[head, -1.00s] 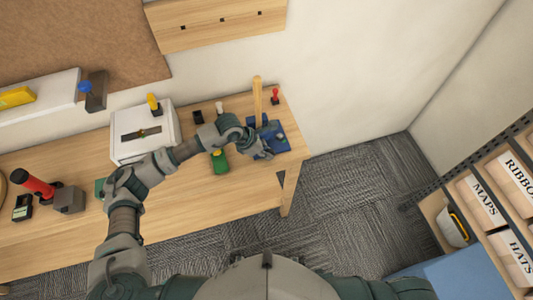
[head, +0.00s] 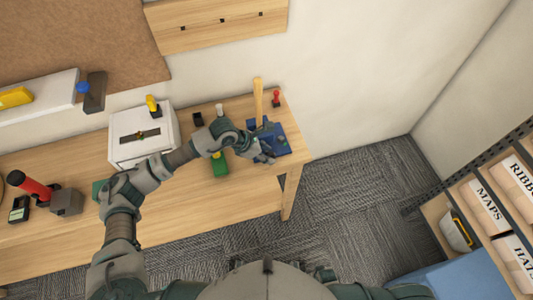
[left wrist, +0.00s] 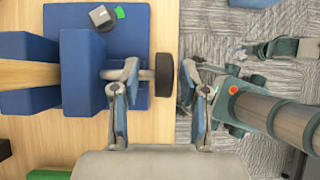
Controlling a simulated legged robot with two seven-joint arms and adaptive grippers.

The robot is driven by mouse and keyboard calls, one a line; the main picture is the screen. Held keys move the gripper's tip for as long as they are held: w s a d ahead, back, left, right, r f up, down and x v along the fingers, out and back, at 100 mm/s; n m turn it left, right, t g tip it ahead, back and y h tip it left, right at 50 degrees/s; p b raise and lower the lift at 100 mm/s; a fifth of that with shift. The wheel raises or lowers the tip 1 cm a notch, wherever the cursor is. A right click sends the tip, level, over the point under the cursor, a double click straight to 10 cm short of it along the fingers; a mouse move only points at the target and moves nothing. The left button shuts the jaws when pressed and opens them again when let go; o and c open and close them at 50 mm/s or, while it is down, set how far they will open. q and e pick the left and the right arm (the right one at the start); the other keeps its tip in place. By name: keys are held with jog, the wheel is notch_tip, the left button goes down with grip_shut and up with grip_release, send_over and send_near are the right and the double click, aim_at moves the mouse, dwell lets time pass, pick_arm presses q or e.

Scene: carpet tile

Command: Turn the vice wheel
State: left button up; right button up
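A blue vice (head: 283,135) stands at the right end of the workbench. It grips an upright wooden bar (head: 258,98). In the left wrist view the vice (left wrist: 82,70) shows from close by, with its black wheel (left wrist: 164,75) on a grey shaft at its right. My left gripper (head: 268,156) is at the near side of the vice in the head view and partly covers it. In the left wrist view my left gripper (left wrist: 160,68) is open, one finger on each side of the wheel, with a gap to it. I do not make out my right gripper.
A white box (head: 128,150) with a yellow-topped thing stands on the bench (head: 190,210). A green block (head: 220,165) lies left of the vice. A red-topped thing (head: 276,97) stands behind it. Carpet is clear right of the bench; shelves (head: 480,205) stand at far right.

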pick_arm(q)
jog(key=shift+s+a+r, duration=0.1)
jog(key=shift+a+r, duration=0.05)
jog(key=shift+r, duration=0.05)
jog(key=v, duration=1.1)
jog(key=shift+a+r, duration=0.15)
